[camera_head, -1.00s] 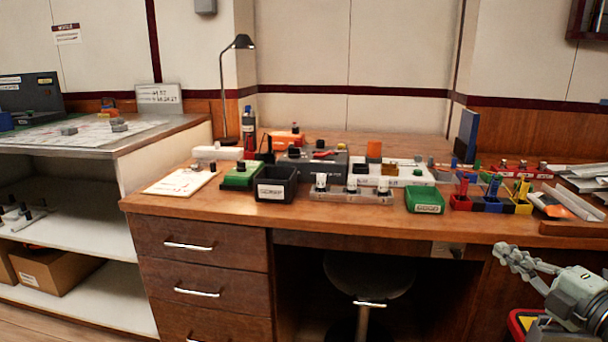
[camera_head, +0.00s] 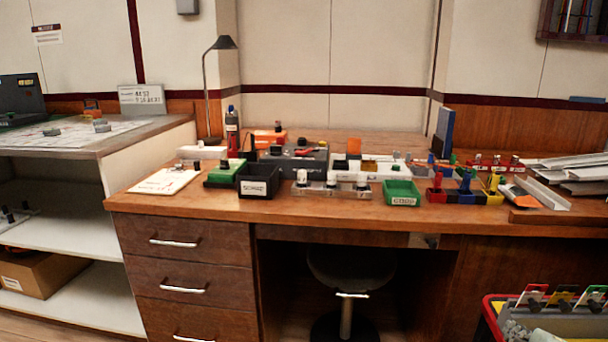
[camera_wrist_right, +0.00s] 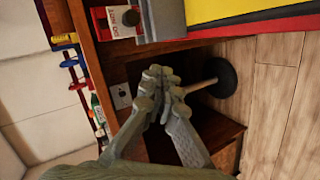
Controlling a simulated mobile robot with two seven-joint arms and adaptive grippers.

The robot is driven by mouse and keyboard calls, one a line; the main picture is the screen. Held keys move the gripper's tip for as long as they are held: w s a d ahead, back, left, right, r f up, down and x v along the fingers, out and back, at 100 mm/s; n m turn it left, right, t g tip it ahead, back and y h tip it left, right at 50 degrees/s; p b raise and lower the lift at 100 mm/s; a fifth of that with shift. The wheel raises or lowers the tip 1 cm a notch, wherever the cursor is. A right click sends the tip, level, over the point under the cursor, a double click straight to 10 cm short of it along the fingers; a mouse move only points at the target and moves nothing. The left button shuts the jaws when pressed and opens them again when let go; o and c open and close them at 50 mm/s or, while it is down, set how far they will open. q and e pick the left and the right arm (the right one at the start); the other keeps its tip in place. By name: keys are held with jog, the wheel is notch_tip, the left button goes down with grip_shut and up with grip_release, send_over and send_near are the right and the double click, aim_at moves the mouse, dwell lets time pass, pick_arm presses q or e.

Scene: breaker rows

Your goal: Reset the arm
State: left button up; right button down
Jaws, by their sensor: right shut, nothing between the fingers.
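My right gripper (camera_wrist_right: 165,82) is shut and empty in the right wrist view, its fingertips together in front of the desk's open underside. In the head view, part of my right gripper (camera_head: 516,331) shows at the bottom right edge, below the desk front and by the tool box. It is apart from everything on the desk top. My left gripper is not in view. On the desk (camera_head: 330,220) stand a pale breaker row (camera_head: 330,188) with white-topped knobs and a red, blue and yellow block row (camera_head: 465,196) with upright levers.
A black bin (camera_head: 258,186) and a green bin (camera_head: 402,196) stand near the desk's front edge. A stool (camera_head: 351,270) is under the desk. A red and yellow box (camera_head: 489,312) with tagged items is at lower right. A bench (camera_head: 170,138) stands left.

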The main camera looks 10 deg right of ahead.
jog(key=s+a+f+m+g+h, duration=0.15)
jog(key=s+f+g, duration=0.4)
jog(key=s, duration=0.65)
jog(key=s+a+f+m+g+y, duration=0.1)
jog(key=s+a+f+m+y, duration=0.2)
jog(key=a, duration=0.4)
jog(key=s+a+f+m+g+y, duration=0.1)
jog(key=s+a+f+m+y, duration=0.1)
jog(key=a+f+m, duration=0.45)
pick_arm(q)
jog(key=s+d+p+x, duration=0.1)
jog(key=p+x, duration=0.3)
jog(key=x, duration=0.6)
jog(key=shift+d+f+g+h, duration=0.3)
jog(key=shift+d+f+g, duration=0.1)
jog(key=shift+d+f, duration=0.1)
pick_arm(e)
notch_tip(320, 180, down, 8)
jog(key=w+a+n, duration=0.1)
jog(key=w+n, duration=0.1)
jog(key=n, duration=0.1)
jog(key=shift+g+y, duration=0.35)
jog(key=shift+g, duration=0.1)
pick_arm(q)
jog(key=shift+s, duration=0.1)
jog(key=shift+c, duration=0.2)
pick_arm(e)
jog(key=shift+w, duration=0.1)
